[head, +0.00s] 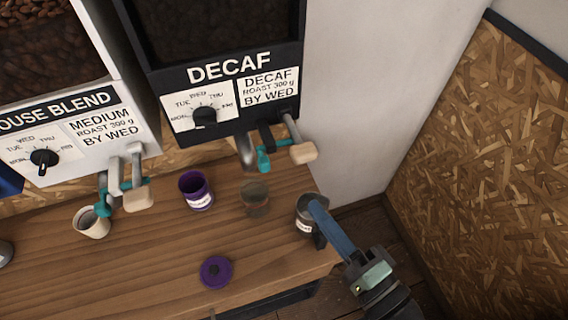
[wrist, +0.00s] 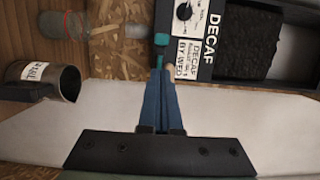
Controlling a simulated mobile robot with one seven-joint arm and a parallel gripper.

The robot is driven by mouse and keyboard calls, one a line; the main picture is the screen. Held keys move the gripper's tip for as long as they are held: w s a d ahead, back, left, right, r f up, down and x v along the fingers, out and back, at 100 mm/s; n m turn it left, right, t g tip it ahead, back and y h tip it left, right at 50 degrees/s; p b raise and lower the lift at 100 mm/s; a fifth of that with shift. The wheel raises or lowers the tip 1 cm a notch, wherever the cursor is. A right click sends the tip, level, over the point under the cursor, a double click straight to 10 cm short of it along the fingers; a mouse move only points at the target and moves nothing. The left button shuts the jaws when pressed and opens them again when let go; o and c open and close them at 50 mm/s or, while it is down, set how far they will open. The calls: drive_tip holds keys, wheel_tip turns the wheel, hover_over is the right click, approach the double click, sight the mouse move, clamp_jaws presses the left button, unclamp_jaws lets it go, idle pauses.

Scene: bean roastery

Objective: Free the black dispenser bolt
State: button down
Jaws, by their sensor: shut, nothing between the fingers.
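The black dispenser (head: 220,70) is labelled DECAF and stands at the top of the head view. Its teal bolt (head: 263,161) sits below the front panel, beside a metal spout and a lever with a pale wooden handle (head: 303,152). The bolt also shows in the wrist view (wrist: 160,40), straight beyond my fingertips. My gripper (head: 317,204) has blue fingers closed together and empty. In the head view it is lower right of the bolt, its tips overlapping a steel cup. I cannot tell the exact gap to the bolt, or whether the bolt is engaged.
The steel cup (head: 306,208) stands near the bench's right end. A glass (head: 255,198), a purple canister (head: 196,190), its lid (head: 216,271) and a cream cup (head: 92,221) stand on the bench (head: 150,255). The white dispenser (head: 95,125) is left. A wall (head: 370,90) stands right.

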drive_tip(key=shift+w, duration=0.1)
drive_tip(key=p, duration=0.3)
approach(270, 151)
drive_tip(key=x, duration=0.4)
drive_tip(key=shift+w+a, duration=0.25)
drive_tip(key=shift+w, duration=0.15)
drive_tip(key=a, duration=0.2)
drive_tip(key=s+a, duration=0.1)
drive_tip(key=shift+s+a, duration=0.15)
drive_tip(key=shift+a, duration=0.25)
